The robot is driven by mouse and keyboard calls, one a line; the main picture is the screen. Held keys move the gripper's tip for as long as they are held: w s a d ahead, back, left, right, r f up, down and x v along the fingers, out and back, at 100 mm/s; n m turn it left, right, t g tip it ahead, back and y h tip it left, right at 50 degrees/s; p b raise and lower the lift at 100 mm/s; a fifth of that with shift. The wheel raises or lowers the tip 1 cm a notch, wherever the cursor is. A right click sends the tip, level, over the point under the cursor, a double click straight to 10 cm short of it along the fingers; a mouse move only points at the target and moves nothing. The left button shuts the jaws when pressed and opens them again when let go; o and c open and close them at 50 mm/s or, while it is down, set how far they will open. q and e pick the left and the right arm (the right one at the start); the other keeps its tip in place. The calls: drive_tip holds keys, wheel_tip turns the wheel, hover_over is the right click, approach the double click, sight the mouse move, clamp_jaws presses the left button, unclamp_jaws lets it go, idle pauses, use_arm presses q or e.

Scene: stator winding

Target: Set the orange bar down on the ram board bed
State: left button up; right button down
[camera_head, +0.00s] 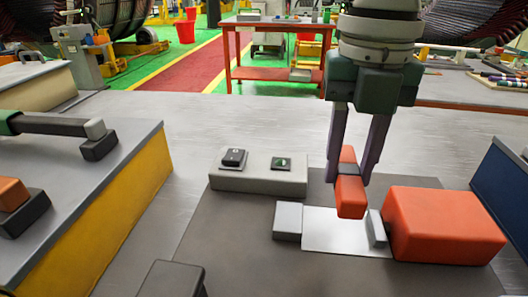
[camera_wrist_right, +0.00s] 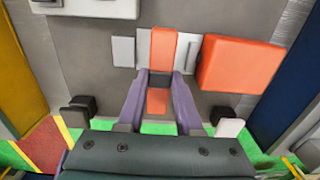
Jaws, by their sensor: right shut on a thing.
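My right gripper (camera_head: 350,178) is shut on the orange bar (camera_head: 350,202), with one purple finger on each side of its dark middle band. The bar is tilted in the head view, and its near end is over the bright plate (camera_head: 330,240), which I take for the ram board bed. A small grey block (camera_head: 288,220) stands at the plate's left and a thin grey block (camera_head: 377,229) at its right. In the right wrist view the bar (camera_wrist_right: 163,48) lies between these blocks; its clearance above the plate is unclear.
A big orange-red block (camera_head: 445,225) stands close at the right of the plate. A grey box with two buttons (camera_head: 260,180) is behind and left. A yellow-sided bench (camera_head: 110,215) is on the left, a blue-sided one (camera_head: 503,190) on the right.

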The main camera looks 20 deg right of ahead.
sight(334, 229)
wheel_tip(334, 229, down, 8)
drive_tip(key=shift+r+b, duration=0.1)
drive_tip(key=shift+b, duration=0.45)
drive_tip(key=c, duration=0.6)
unclamp_jaws()
